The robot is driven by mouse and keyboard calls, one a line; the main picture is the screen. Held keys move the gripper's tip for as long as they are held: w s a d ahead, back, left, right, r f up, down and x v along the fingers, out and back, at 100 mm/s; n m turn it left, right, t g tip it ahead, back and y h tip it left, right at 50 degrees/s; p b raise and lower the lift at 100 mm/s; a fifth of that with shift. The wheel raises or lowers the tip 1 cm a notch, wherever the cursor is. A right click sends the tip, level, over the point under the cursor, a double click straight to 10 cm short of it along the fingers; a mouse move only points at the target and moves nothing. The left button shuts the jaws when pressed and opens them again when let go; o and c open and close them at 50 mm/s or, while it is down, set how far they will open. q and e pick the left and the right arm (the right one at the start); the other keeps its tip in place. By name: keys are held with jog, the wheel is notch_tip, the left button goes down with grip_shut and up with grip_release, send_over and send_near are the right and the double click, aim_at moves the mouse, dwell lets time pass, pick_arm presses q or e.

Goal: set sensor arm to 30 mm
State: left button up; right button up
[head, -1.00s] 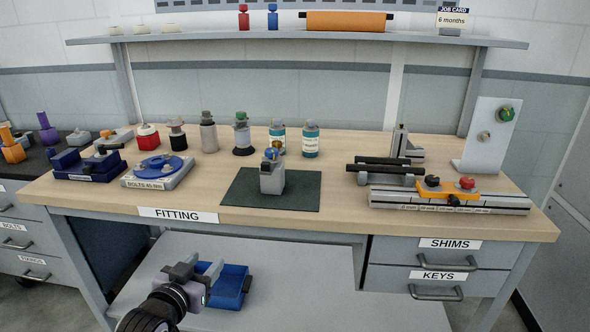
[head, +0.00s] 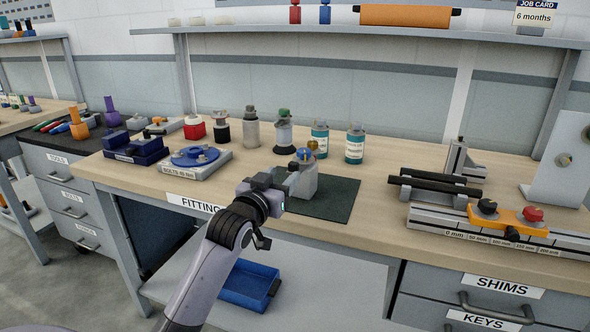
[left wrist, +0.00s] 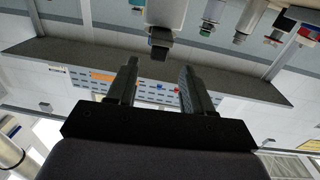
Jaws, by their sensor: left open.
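The grey rail (head: 425,215) with a millimetre scale lies at the right of the bench in the head view. An orange slide (head: 508,217) with a black knob and a red knob sits on it; I take this as the sensor arm. A small black knob hangs at its front, and its exact reading is too small to tell. My left gripper (head: 284,184) is in front of the grey block (head: 305,188) with a blue knob, well left of the rail. The left wrist view shows its fingers (left wrist: 158,68) apart and empty. The right gripper is out of view.
The grey block stands on a dark green mat (head: 335,205). Two teal bottles (head: 355,145) stand behind it. Black bars (head: 435,184) lie behind the rail. A blue bin (head: 245,285) is on the lower shelf. The bench between mat and rail is clear.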

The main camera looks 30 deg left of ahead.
aim_at(292, 168)
pick_arm(q)
jog(key=shift+w+a, duration=0.2)
jog(key=shift+w, duration=1.1)
jog(key=shift+w+a, duration=0.2)
jog(key=shift+w, duration=1.1)
grip_shut()
